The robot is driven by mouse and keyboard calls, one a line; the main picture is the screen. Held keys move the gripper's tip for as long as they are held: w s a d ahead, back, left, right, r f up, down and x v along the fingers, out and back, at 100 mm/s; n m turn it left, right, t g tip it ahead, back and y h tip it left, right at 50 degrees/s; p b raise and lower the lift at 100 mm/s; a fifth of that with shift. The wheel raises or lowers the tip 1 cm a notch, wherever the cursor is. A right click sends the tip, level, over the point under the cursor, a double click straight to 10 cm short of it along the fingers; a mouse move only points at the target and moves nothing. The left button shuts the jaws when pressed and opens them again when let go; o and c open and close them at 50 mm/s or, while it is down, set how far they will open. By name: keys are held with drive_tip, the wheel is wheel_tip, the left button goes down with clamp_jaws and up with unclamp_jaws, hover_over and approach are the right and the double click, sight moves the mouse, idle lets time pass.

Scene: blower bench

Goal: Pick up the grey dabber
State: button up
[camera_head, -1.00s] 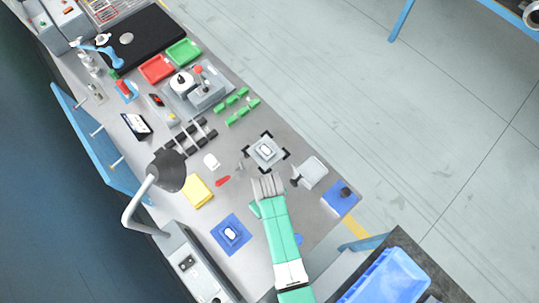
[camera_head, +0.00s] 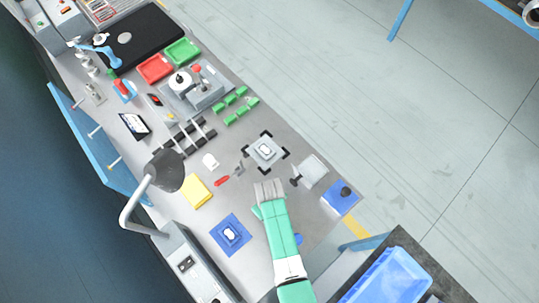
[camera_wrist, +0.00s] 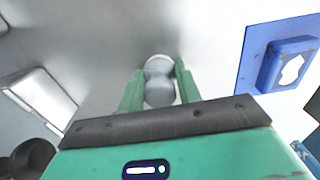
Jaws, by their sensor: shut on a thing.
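The grey dabber (camera_wrist: 158,82) shows in the wrist view as a rounded, two-lobed grey piece between my two green fingers. My gripper (camera_wrist: 158,92) is shut on it, with a finger on each side. In the head view my gripper (camera_head: 268,190) is over the near part of the grey bench, and the dabber is hidden there by it. I cannot tell whether the dabber is clear of the bench top.
A blue pad (camera_head: 216,236) and a yellow block (camera_head: 197,192) lie left of my arm. A red-handled tool (camera_head: 222,181) lies left of the gripper. A square fixture (camera_head: 267,151) is beyond it. A pale plate (camera_head: 313,172) and blue block (camera_head: 336,204) stand right.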

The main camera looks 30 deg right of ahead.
wheel_tip(320, 180, up, 10)
drive_tip(key=shift+r+p, duration=0.1)
drive_tip(key=shift+p, duration=0.75)
drive_tip(key=o, duration=0.4)
drive_tip(key=shift+c, duration=1.5)
